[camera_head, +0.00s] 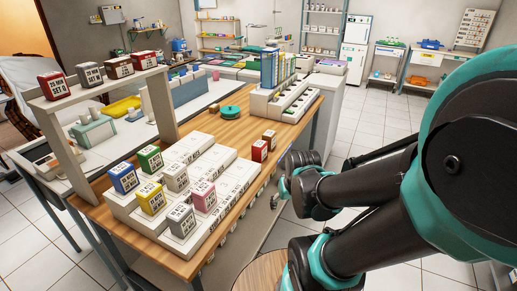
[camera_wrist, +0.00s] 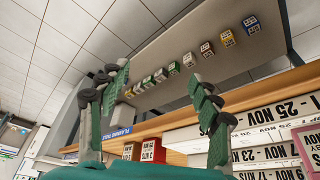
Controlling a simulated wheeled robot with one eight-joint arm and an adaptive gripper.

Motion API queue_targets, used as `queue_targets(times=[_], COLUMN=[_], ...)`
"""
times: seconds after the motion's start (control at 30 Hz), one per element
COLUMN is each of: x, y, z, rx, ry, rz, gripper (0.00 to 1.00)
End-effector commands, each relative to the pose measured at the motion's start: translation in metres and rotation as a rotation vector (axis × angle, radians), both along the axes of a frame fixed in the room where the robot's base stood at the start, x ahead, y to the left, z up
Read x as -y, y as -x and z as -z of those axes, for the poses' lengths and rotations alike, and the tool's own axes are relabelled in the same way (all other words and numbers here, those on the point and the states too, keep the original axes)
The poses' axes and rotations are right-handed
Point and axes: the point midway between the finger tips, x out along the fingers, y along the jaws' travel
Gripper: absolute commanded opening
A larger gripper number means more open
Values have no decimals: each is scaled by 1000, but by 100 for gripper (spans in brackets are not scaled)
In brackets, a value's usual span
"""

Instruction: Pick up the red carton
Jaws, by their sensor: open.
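Two small red cartons stand close together on the wooden table, right of the white stepped rack; the nearer one (camera_head: 259,151) and the farther one (camera_head: 269,140) have white labels. In the wrist view a red carton (camera_wrist: 153,151) and an orange-red one (camera_wrist: 131,152) show low between my fingers, their lower parts hidden by my gripper's body. My gripper (camera_wrist: 158,78) is open, with nothing between its green finger pads. In the head view my gripper (camera_head: 281,186) is at the table's right edge, right of the two cartons and apart from them.
The white stepped rack (camera_head: 205,178) holds several coloured cartons, including a pink one (camera_head: 205,198). A raised shelf (camera_head: 100,90) holds more cartons, some red. A green round object (camera_head: 231,112) and a white file holder (camera_head: 285,103) stand farther back. Bare wood lies behind the red cartons.

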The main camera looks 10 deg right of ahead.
Motion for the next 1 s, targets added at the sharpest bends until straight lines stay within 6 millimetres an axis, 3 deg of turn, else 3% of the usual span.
queue_targets(times=[0.27,0.57,0.87,1.0], x=[-1,-3,-13,-27], y=[-15,-45,-107,-156], z=[-10,-29,-69,-100], rx=[-7,-17,-30,-28], ry=[-1,-2,0,5], rz=[31,97,236,348], gripper=[64,64,64,64])
